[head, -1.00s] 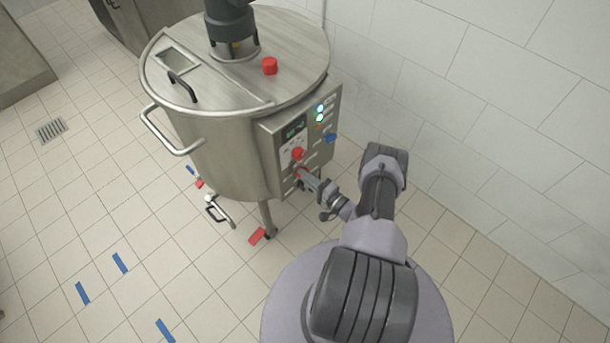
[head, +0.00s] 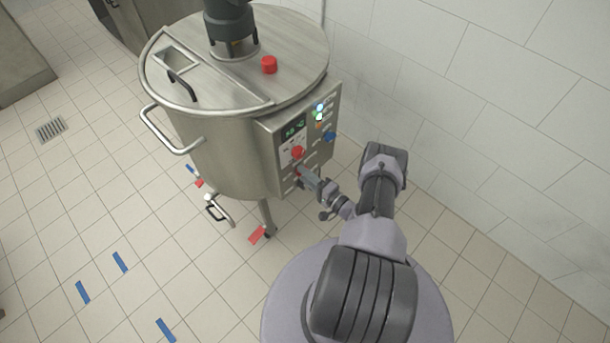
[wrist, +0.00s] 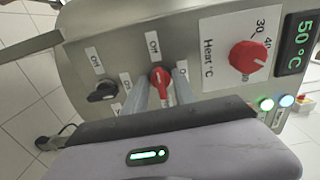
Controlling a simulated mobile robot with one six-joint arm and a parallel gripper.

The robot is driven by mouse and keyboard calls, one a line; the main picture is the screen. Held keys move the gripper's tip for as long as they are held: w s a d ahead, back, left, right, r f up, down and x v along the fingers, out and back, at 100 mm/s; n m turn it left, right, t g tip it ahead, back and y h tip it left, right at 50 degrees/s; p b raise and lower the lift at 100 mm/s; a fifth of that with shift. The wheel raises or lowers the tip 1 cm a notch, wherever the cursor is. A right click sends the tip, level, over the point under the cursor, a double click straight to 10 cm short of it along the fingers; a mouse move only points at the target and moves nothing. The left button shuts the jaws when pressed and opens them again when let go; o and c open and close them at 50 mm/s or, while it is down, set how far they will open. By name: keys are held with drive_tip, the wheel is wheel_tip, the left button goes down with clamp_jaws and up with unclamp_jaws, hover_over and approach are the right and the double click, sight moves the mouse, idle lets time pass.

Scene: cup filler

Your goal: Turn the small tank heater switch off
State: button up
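The small tank (head: 225,150) is a steel vessel with a control panel (head: 285,150) on its right front. The fingers look apart, with small gaps beside the lever. In the head view my gripper (head: 302,173) is at the panel's lower part and hides the switch.
A black switch (wrist: 102,92) is left of the red one, and a red heat dial (wrist: 248,57) is right of it. A display (wrist: 298,42) reads 50 °C. A blue knob (head: 329,137) is on the panel's right. A white wall (head: 480,120) stands to the right.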

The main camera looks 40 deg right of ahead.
drive_tip(key=shift+s, duration=0.1)
drive_tip(key=s+d+p, duration=0.1)
drive_tip(key=s+p, duration=0.2)
drive_tip(key=s, duration=1.4)
drive_tip(key=shift+d, duration=0.2)
drive_tip(key=shift+s, duration=0.1)
